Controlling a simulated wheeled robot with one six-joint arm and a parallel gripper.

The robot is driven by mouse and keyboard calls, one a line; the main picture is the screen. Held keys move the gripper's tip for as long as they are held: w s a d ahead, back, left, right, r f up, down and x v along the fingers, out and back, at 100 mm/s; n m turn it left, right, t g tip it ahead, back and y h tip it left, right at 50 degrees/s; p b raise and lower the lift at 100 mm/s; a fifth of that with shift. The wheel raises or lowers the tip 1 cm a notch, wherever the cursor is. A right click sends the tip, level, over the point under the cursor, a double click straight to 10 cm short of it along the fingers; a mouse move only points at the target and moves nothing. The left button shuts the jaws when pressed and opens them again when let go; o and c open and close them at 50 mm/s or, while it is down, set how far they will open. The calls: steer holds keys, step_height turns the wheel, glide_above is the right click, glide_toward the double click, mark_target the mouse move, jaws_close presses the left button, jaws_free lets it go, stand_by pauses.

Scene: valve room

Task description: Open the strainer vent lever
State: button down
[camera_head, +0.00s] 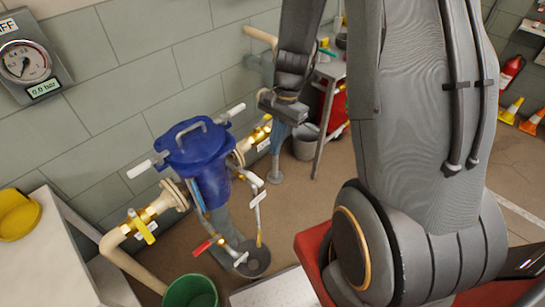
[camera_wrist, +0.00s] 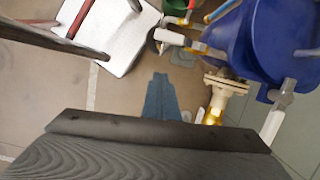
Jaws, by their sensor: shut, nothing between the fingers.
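The strainer is a blue upright vessel (camera_head: 205,165) with a lid and a grey top handle, standing left of centre in the head view. It also shows at the upper right of the wrist view (camera_wrist: 280,45). A red lever (camera_head: 204,247) is low at its front left. I cannot tell which lever is the vent, as labels are unreadable. My gripper (camera_head: 271,103) is shut and empty, right of and behind the vessel lid, apart from it. In the wrist view its dark edge (camera_wrist: 160,130) hides what lies below.
Flanged pipes with brass valves run left (camera_head: 145,222) and right (camera_head: 257,135) of the strainer. A green bucket (camera_head: 190,292) stands at front left. A white-topped bench (camera_head: 40,250) is at left. A pressure gauge (camera_head: 24,63) hangs on the wall. Cones (camera_head: 512,110) stand far right.

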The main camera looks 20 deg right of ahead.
steer(key=shift+b+v, duration=0.3)
steer(key=shift+v, duration=1.65)
steer(key=shift+d, duration=0.1)
steer(key=s+a+r+n+t+h, duration=0.2)
steer(key=s+a+r+n, duration=0.2)
steer(key=s+r+n, duration=0.3)
steer(key=n, duration=0.5)
steer(key=shift+s+a+t+b, duration=0.25)
steer(key=shift+a+t+b, duration=0.05)
steer(key=shift+a+b, duration=0.1)
